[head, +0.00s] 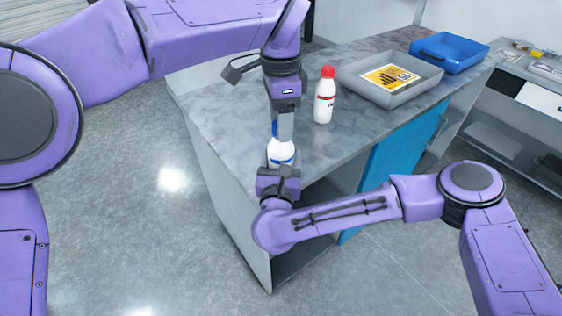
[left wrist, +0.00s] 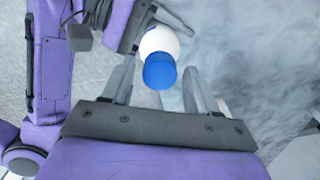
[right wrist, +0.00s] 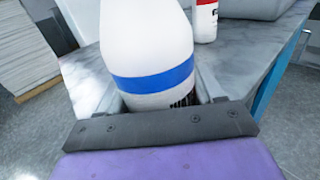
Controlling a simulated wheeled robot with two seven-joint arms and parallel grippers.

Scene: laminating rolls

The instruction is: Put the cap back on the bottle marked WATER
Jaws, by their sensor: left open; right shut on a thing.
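A white bottle with a blue band (head: 281,153) is upright at the near left corner of the grey counter. It fills much of the right wrist view (right wrist: 150,45), where its dark lettering is mostly hidden. My right gripper (head: 279,173) is shut on its body. A blue cap (left wrist: 159,72) sits at the bottle's top, seen from above in the left wrist view; I cannot tell how firmly it is seated. My left gripper (head: 284,130) points down from above. Its fingers (left wrist: 158,88) stand apart on both sides of the cap, with gaps showing.
A white bottle with a red cap (head: 324,98) stands behind on the counter (head: 225,97). A grey tray (head: 425,87) with a yellow label card and a blue tray (head: 473,62) are farther right. Clear counter lies left of the red-capped bottle.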

